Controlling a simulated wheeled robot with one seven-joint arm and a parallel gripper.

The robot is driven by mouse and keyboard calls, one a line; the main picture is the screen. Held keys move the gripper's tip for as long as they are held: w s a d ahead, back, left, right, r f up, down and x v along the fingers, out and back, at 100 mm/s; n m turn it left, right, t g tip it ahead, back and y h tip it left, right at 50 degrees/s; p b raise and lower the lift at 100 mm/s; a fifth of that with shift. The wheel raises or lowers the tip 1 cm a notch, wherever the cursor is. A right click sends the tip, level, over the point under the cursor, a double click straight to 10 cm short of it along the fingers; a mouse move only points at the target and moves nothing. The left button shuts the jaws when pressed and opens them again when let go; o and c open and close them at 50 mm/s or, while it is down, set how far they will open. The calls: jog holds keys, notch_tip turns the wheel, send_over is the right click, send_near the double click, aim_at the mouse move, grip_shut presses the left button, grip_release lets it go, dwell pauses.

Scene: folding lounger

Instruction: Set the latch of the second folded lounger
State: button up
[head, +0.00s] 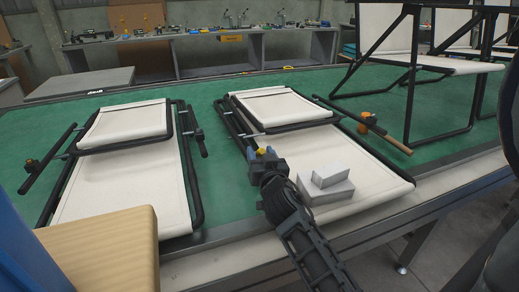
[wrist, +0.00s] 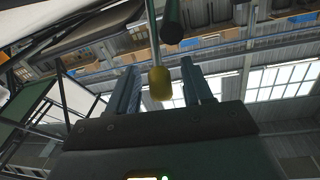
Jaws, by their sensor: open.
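The folded lounger (head: 375,182) under my gripper lies flat on the green table, with cream fabric and a black tube frame; its smaller back section (head: 285,108) lies over the far end. Its latch knob, yellow (head: 262,151), is at the left side of the frame. My gripper (head: 263,153) is open around the knob. In the wrist view the yellow knob (wrist: 160,84), on a thin rod, sits between the two spread fingers (wrist: 162,92). Whether either finger touches it cannot be told.
Pale blocks (head: 326,186) sit on the lounger fabric, right beside my wrist. A wooden block (head: 100,250) is at front left. Green tabletop (head: 215,165) shows between the folded loungers.

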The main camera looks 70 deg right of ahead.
jog(key=shift+w+d, duration=0.2)
jog(key=shift+d, duration=0.2)
jog(key=shift+c, duration=0.2)
grip_shut()
